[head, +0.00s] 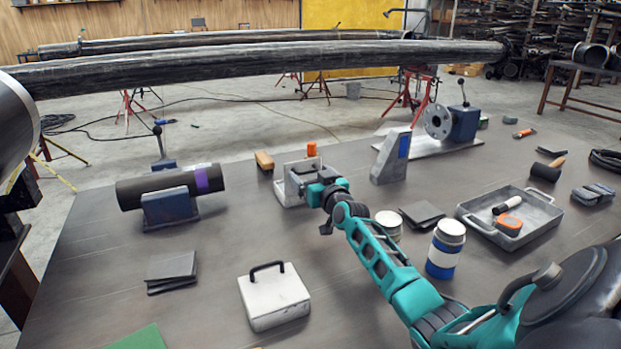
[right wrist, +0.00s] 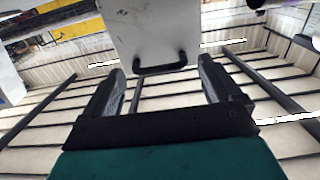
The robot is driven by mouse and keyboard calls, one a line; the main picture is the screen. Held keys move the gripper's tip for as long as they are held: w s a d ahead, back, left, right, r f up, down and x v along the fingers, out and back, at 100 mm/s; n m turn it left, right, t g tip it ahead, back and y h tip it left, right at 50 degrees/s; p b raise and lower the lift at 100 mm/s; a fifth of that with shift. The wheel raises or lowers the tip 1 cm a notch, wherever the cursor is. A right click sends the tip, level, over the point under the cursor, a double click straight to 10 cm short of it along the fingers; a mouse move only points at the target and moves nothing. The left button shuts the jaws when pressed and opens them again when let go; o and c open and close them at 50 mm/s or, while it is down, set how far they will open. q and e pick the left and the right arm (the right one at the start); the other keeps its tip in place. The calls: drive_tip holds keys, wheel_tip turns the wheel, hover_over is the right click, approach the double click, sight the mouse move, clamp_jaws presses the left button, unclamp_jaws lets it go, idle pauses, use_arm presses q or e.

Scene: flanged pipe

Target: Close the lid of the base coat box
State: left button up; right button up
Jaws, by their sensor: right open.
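A pale grey-white box-like object (head: 287,192) stands mid-table with an upright panel behind my right gripper (head: 318,186), which covers part of it. No label is readable there. In the right wrist view a white panel with a black handle (right wrist: 160,67) is ahead, the handle lying between the spread fingers of my right gripper (right wrist: 163,92). I cannot tell whether they touch. The panel looks like a raised lid. A second white box (head: 273,298) with a black handle sits shut at the table's front. My left gripper is out of view.
A grey tray (head: 512,245) and a blue-white can (head: 446,250) stand right of my right arm. A dark pipe (head: 170,187) rests in a blue holder on the left. An angled grey block (head: 391,160) stands behind the gripper. Dark plates (head: 171,270) lie front left.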

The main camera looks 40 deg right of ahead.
drive_tip(key=shift+w+d, duration=0.25)
drive_tip(key=shift+w, duration=0.25)
drive_tip(key=c, duration=1.4)
drive_tip(key=shift+o, duration=0.2)
